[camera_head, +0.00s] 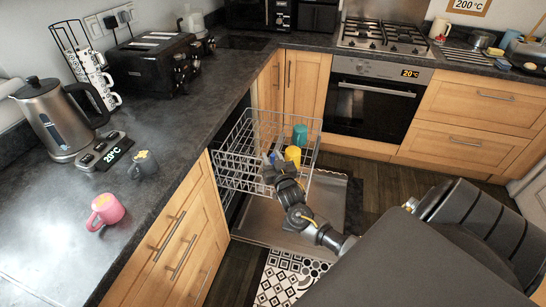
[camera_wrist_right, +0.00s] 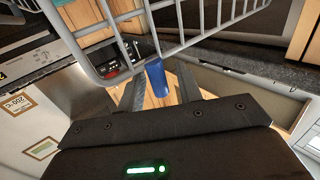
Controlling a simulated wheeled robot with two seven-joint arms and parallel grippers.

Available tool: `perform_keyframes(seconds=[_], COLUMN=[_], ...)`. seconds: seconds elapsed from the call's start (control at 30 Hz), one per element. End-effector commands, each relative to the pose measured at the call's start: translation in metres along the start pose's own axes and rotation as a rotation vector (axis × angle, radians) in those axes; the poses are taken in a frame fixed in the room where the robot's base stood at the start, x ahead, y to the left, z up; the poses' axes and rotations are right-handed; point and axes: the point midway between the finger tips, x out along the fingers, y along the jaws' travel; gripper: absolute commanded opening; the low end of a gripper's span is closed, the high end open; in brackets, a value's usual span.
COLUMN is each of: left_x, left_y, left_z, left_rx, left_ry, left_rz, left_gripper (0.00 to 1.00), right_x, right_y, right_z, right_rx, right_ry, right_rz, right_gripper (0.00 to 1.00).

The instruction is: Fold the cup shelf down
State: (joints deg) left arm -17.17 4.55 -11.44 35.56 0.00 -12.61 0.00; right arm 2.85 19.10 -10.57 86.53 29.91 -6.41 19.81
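The wire dishwasher rack (camera_head: 232,183) is pulled out over the lowered door (camera_head: 265,222). A teal cup (camera_head: 300,134) and a yellow cup (camera_head: 292,155) are in it. I cannot clearly tell the cup shelf from the rack's other wires. My right gripper (camera_head: 273,167) is at the rack's near part, partly lost against the wires. In the right wrist view its fingers (camera_wrist_right: 158,86) are apart, with a blue cup (camera_wrist_right: 156,80) showing between them and gaps on both sides. Rack wires (camera_wrist_right: 185,42) cross just beyond the fingertips. My left gripper is out of view.
The counter edge (camera_head: 180,165) runs along the rack's left. On the counter are a pink mug (camera_head: 104,210), a grey mug (camera_head: 143,163), a kettle (camera_head: 55,118) and a toaster (camera_head: 150,62). A patterned mat (camera_head: 285,282) lies before the door. The oven (camera_head: 372,100) stands behind.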

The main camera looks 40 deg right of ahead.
Motion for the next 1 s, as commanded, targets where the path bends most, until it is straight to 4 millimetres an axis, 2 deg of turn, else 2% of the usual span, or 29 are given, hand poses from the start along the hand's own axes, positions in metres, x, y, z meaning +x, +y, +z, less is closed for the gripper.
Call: perform_keyframes(seconds=[0.27, 0.53, 0.83, 1.0], left_x=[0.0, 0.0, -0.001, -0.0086], left_y=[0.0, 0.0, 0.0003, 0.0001], left_z=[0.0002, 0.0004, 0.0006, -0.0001], left_rx=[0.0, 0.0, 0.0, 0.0], left_ry=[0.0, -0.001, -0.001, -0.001], left_rz=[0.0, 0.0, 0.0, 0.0], left_gripper=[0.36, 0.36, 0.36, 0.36], right_x=[0.0009, 0.0007, 0.0013, 0.0046], right_y=[0.0002, 0.0004, 0.0026, 0.0036], right_z=[0.0, 0.0, -0.0007, -0.0031], right_rx=[0.0, 0.0, 0.002, 0.021], right_ry=[0.0, 0.0, -0.003, -0.032], right_rz=[0.0, 0.0, 0.002, 0.003], right_gripper=[0.34, 0.0, 0.0, 0.0])
